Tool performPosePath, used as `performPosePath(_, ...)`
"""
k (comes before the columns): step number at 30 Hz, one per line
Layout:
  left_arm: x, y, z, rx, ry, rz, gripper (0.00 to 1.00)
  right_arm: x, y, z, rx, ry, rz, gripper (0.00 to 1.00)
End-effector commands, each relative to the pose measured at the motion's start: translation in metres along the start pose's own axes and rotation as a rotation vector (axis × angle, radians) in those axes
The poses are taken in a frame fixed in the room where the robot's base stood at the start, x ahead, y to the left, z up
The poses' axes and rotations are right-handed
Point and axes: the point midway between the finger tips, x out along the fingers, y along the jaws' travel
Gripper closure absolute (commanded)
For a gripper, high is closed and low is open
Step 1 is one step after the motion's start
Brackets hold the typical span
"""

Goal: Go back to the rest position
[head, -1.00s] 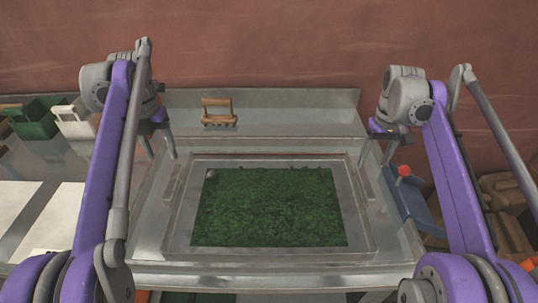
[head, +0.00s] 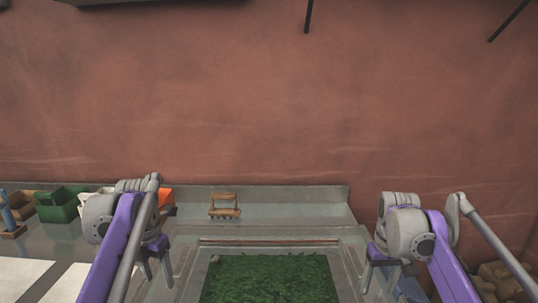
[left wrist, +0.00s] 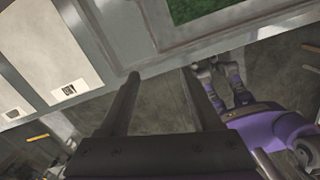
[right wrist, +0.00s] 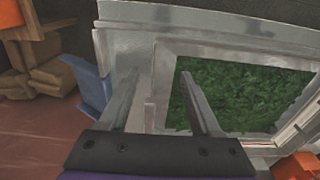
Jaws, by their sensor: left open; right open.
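My left gripper (head: 158,270) is open and empty over the left side of the metal bench (head: 185,240). In the left wrist view its two fingers (left wrist: 165,85) are spread with nothing between them. My right gripper (head: 380,278) is open and empty at the right side of the bench. In the right wrist view its fingers (right wrist: 158,95) are apart with nothing between them.
A wooden-handled tool (head: 224,206) stands on the bench's back ledge. Green (head: 57,207) and other bins stand at the back left. A blue part (right wrist: 92,85) sits beside the bench's right edge, with brown sacks (right wrist: 45,75) beyond.

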Motion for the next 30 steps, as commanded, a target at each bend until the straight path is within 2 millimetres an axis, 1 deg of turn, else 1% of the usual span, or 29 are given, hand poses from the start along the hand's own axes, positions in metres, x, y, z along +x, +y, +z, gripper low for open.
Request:
performPosePath(5,0.010,-0.026,-0.024,0.424,-0.054,0.039,0.35,0.006,-0.019,0.033,-0.002,0.065,0.008,0.35)
performPosePath(11,0.034,-0.061,-0.065,1.011,-0.103,0.125,0.35,0.025,-0.041,0.082,-0.002,0.155,0.014,0.35)
performPosePath(15,0.058,-0.085,-0.098,1.431,-0.116,0.211,0.35,0.045,-0.055,0.120,-0.001,0.220,0.015,0.35)
performPosePath(17,0.070,-0.095,-0.113,1.611,-0.114,0.253,0.35,0.055,-0.060,0.137,-0.002,0.248,0.014,0.35)
performPosePath(21,0.103,-0.118,-0.150,2.025,-0.088,0.364,0.35,0.083,-0.072,0.177,-0.001,0.313,0.010,0.35)
performPosePath(24,0.127,-0.132,-0.176,2.297,-0.050,0.449,0.35,0.105,-0.078,0.204,-0.001,0.357,0.006,0.35)
performPosePath(27,0.149,-0.143,-0.197,2.521,-0.004,0.523,0.35,0.124,-0.083,0.226,0.000,0.393,0.000,0.35)
performPosePath(30,0.165,-0.150,-0.211,2.677,0.038,0.579,0.35,0.137,-0.086,0.240,0.000,0.418,-0.003,0.35)
